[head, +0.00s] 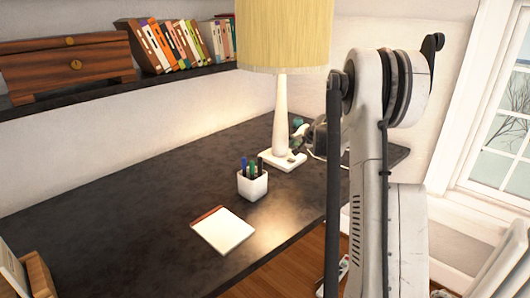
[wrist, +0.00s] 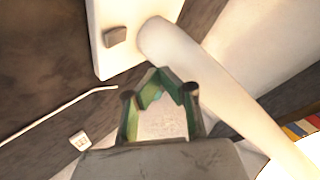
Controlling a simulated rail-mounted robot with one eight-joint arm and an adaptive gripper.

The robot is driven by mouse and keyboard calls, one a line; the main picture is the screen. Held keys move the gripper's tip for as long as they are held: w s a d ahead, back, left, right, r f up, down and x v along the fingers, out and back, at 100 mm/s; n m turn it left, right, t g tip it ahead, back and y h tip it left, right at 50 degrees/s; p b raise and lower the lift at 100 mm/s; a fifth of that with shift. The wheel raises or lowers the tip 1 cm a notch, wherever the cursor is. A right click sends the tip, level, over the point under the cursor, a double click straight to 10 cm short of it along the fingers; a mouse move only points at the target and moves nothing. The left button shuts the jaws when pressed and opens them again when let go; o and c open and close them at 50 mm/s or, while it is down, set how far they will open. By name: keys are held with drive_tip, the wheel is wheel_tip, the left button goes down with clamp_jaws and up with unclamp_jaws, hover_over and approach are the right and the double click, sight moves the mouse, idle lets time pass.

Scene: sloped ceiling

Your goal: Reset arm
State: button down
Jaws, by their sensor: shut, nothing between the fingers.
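My gripper (head: 299,135) shows in the head view beside the white stem of the table lamp, low over the desk, partly hidden by the lamp and my own arm. In the wrist view my gripper (wrist: 158,75) has green-lined fingers that meet at the tips. It is shut with nothing held. The lamp's white stem (wrist: 205,85) runs diagonally close behind and to the right of the fingers. Its white base (wrist: 135,18) with a small grey block (wrist: 115,36) is above them. I cannot tell whether the fingers touch the lamp.
The lamp (head: 283,115) has a yellow shade. On the dark desk (head: 120,225) are a white pen cup (head: 252,187) and a notepad (head: 223,231). A shelf holds books (head: 175,45) and a wooden box (head: 68,68). A window (head: 500,115) is at right. A white cord (wrist: 65,112) lies left.

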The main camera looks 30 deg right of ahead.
drive_tip(key=s+a+r+n+g+y, duration=0.15)
drive_tip(key=s+a+r, duration=0.25)
drive_tip(key=a, duration=0.6)
drive_tip(key=s+a+r+n, duration=0.2)
drive_tip(key=s+a+r, duration=0.3)
drive_tip(key=a, duration=0.6)
drive_tip(key=s+a+r+n, duration=0.2)
drive_tip(key=s+a+r, duration=0.2)
drive_tip(key=a, duration=0.6)
drive_tip(key=s+a+f+n, duration=0.1)
drive_tip(key=s+a+n, duration=0.1)
drive_tip(key=s+a, duration=0.3)
drive_tip(key=s+a+f+n+g, duration=0.1)
drive_tip(key=s+a, duration=0.5)
drive_tip(key=s, duration=0.7)
drive_tip(key=s+a+f+n+g, duration=0.1)
drive_tip(key=s+a+f+n, duration=0.2)
drive_tip(key=s+a, duration=0.3)
drive_tip(key=s, duration=0.4)
drive_tip(key=shift+f, duration=0.15)
